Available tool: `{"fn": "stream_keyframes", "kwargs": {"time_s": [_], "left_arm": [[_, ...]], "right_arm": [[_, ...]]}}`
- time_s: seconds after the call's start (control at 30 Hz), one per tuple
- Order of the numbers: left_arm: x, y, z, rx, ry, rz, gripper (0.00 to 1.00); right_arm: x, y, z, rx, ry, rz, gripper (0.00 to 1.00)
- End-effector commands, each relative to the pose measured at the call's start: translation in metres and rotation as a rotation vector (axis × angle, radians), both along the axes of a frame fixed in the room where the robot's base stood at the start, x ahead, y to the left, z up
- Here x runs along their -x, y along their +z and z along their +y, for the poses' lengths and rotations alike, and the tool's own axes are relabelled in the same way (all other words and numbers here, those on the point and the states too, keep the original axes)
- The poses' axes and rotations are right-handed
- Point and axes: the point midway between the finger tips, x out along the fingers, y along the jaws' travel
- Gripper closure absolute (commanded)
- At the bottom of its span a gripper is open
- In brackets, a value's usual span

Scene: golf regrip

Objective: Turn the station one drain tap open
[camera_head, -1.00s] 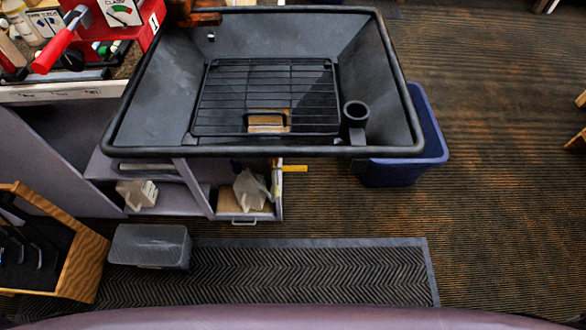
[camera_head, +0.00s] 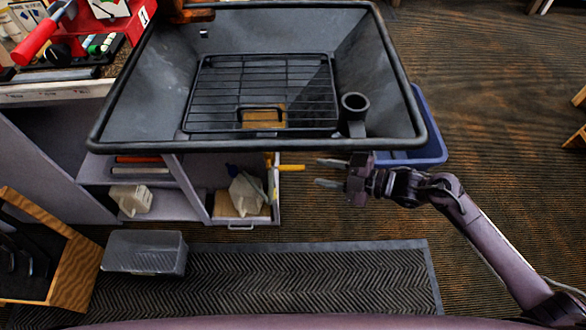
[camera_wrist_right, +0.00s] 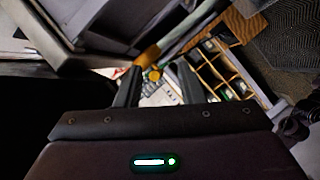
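The station basin (camera_head: 270,140) is a large dark tub with a black wire rack (camera_head: 262,92) and a round black cup (camera_head: 354,103) inside. A yellow lever (camera_head: 291,167), which looks like the drain tap handle, sticks out to the right below the basin's front rim. Its yellow part also shows in the right wrist view (camera_wrist_right: 148,58), just beyond my fingertips. My right gripper (camera_head: 322,173) is open and empty, a short gap to the right of the lever, with its fingers pointing left at it. The tap's body is mostly hidden. My left gripper is not in view.
A blue bin (camera_head: 425,140) stands behind my right gripper. Grey shelves (camera_head: 165,205) with a white jug (camera_head: 130,198) and an open drawer (camera_head: 240,222) are below the basin. Floor at right is open.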

Motion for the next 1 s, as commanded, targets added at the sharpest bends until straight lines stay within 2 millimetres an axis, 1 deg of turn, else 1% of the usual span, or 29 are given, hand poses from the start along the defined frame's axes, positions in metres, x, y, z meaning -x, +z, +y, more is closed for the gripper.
{"fn": "stream_keyframes", "kwargs": {"time_s": [0.03, 0.07, 0.1, 0.17, 0.27, 0.5, 0.6, 0.73, 1.0], "left_arm": [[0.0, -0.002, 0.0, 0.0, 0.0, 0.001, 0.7], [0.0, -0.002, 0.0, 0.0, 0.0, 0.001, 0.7], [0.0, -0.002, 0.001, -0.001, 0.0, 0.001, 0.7], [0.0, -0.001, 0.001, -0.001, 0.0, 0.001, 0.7], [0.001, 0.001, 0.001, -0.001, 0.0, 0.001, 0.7], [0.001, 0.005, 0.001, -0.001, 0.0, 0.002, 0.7], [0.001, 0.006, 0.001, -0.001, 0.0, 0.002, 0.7], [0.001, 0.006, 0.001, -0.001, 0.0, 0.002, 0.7], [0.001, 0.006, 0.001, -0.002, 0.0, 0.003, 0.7]], "right_arm": [[0.006, 0.011, 0.005, 0.005, 0.051, -0.038, 0.65], [0.009, 0.016, 0.007, 0.005, 0.071, -0.052, 0.65], [0.011, 0.021, 0.011, 0.004, 0.091, -0.065, 0.65], [0.012, 0.023, 0.016, 0.003, 0.103, -0.075, 0.65], [0.008, 0.022, 0.027, 0.001, 0.103, -0.075, 0.65], [-0.005, 0.014, 0.063, 0.001, 0.101, -0.073, 0.65], [-0.009, 0.011, 0.074, 0.002, 0.098, -0.073, 0.65], [-0.012, 0.008, 0.081, 0.003, 0.097, -0.072, 0.65], [-0.012, 0.007, 0.083, 0.005, 0.097, -0.072, 0.65]]}}
